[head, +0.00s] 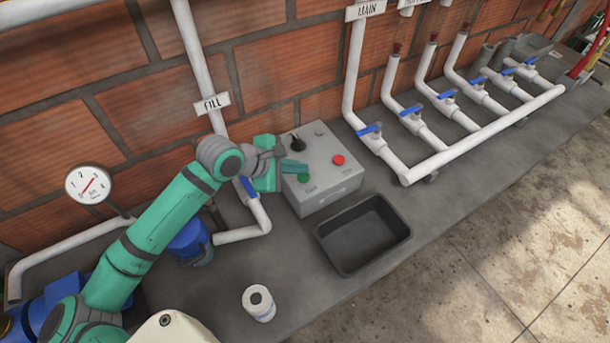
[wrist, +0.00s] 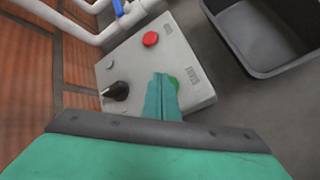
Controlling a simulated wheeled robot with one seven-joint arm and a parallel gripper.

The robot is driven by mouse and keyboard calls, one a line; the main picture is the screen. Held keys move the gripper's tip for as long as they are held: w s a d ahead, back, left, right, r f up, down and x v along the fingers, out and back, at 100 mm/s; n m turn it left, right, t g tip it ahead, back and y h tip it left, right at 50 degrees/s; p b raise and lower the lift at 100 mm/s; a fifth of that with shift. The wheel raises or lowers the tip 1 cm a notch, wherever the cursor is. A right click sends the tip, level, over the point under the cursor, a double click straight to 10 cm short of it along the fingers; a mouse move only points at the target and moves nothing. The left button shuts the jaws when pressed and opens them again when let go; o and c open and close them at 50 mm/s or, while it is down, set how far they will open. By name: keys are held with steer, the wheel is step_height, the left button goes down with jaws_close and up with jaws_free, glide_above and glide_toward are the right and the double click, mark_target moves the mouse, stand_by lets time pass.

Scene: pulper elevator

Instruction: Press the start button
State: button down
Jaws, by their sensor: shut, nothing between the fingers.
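A grey control box (head: 325,185) sits on the grey bench against the brick wall. It carries a green button (head: 304,177), a red button (head: 338,160) and a black knob (head: 297,143). My gripper (head: 295,167) is shut and empty, with its fingertips over the box close to the green button. In the wrist view the closed fingers (wrist: 161,80) partly cover the green button (wrist: 174,83). The red button (wrist: 151,39) and the black knob (wrist: 117,91) are clear of the fingers there. I cannot tell whether the fingertips touch the green button.
An empty black tray (head: 395,234) lies in front of the box. White pipes with blue valve handles (head: 446,94) run along the right. A FILL pipe (head: 190,45) stands behind my arm.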

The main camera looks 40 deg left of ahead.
steer(key=shift+s, duration=0.1)
steer(key=shift+w+d+f, duration=0.25)
steer(key=shift+d+f, duration=0.05)
steer(key=shift+f, duration=0.1)
stand_by(0.4)
steer(key=shift+w+f, duration=0.1)
steer(key=shift+f, duration=0.45)
stand_by(0.5)
steer(key=shift+s+a, duration=0.1)
steer(key=shift+s, duration=0.1)
steer(key=shift+r, duration=0.15)
steer(key=shift+a+r, duration=0.1)
steer(key=shift+r, duration=0.7)
steer(key=shift+w+r, duration=0.1)
steer(key=shift+r, duration=0.05)
